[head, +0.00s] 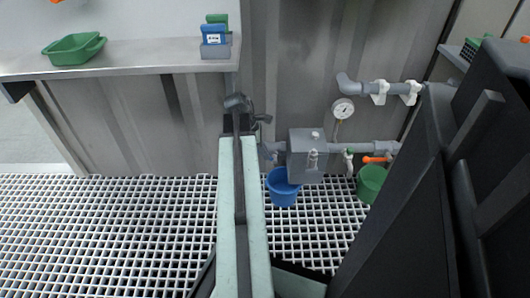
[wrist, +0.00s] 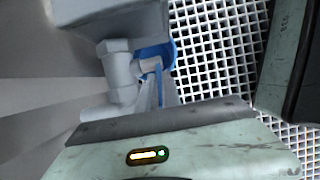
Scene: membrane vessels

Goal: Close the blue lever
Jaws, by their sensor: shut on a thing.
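The blue lever (wrist: 159,84) shows in the wrist view as a narrow blue strip beside a grey pipe valve (wrist: 121,75). My gripper (wrist: 163,93) shows as grey tapered fingers, one on each side of the strip, and is shut on it. The arm's green housing hides the lower part of the fingers. In the head view my arm reaches forward to the wall, left of the grey box. There the lever and fingertips are hidden or too small to make out.
A gauge (head: 343,108) stands above. A shelf (head: 130,55) juts out at upper left. The grating floor is clear at left.

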